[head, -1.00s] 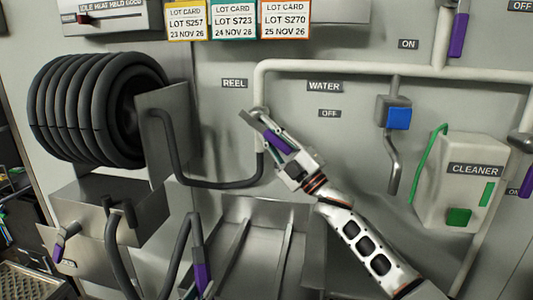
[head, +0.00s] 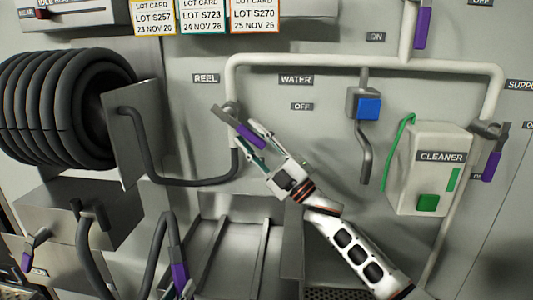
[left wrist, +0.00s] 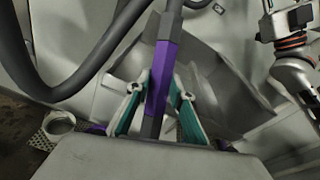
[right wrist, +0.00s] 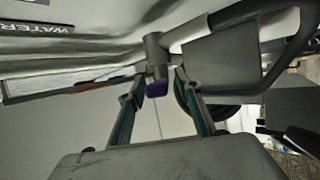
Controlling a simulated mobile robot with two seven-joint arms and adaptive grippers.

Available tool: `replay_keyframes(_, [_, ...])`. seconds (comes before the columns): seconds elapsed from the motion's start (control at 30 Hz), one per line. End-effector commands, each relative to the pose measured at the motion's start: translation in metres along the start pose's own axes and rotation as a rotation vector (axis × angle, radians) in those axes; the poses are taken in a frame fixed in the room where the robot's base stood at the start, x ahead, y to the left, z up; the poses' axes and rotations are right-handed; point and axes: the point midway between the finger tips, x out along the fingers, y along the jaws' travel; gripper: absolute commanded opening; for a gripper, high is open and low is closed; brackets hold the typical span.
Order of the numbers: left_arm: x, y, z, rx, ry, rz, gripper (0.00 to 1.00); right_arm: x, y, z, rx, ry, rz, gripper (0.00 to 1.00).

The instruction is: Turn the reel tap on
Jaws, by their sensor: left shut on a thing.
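The reel tap is on the pipe below the REEL label; its purple-gripped lever (head: 249,135) slants down to the right in the head view. My right gripper (head: 252,142) is at the lever's lower end, fingers spread on either side of it. In the right wrist view the lever's purple end (right wrist: 157,88) shows between the open fingertips (right wrist: 156,88); contact is not clear. My left gripper (left wrist: 157,88) is shut on the purple grip (left wrist: 161,70) of the hose's lance. That purple grip also shows at the bottom of the head view (head: 180,277).
The black hose reel (head: 60,105) and its steel bracket (head: 137,130) are left of the tap. A blue water valve (head: 366,107) and a white cleaner box (head: 430,170) are at right. A steel sink (head: 235,250) lies below. Lot cards (head: 203,17) hang above.

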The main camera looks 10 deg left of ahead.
Motion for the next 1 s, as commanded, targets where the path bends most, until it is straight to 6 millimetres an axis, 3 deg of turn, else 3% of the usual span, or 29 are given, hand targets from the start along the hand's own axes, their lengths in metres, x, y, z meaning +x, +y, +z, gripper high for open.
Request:
replay_keyframes(0.1, [0.0, 0.0, 0.001, 0.0, -0.002, -0.001, 0.0, -0.027, -0.001, 0.001, 0.0, -0.001, -0.001, 0.33])
replay_keyframes(0.33, [0.0, 0.0, 0.001, 0.0, -0.002, -0.001, 0.0, -0.06, 0.0, -0.001, 0.0, 0.001, -0.001, 0.33])
replay_keyframes(0.77, [0.0, 0.0, 0.001, 0.0, -0.002, -0.001, 0.0, -0.07, 0.0, -0.001, 0.0, 0.002, 0.0, 0.33])
replay_keyframes(0.9, [0.0, 0.0, 0.001, 0.0, -0.002, -0.001, 0.0, -0.068, 0.002, -0.005, 0.004, 0.009, 0.005, 0.0])
replay_keyframes(1.0, [0.0, 0.0, 0.001, 0.0, -0.002, -0.001, 0.0, -0.061, 0.009, -0.018, 0.021, 0.036, 0.025, 0.0])
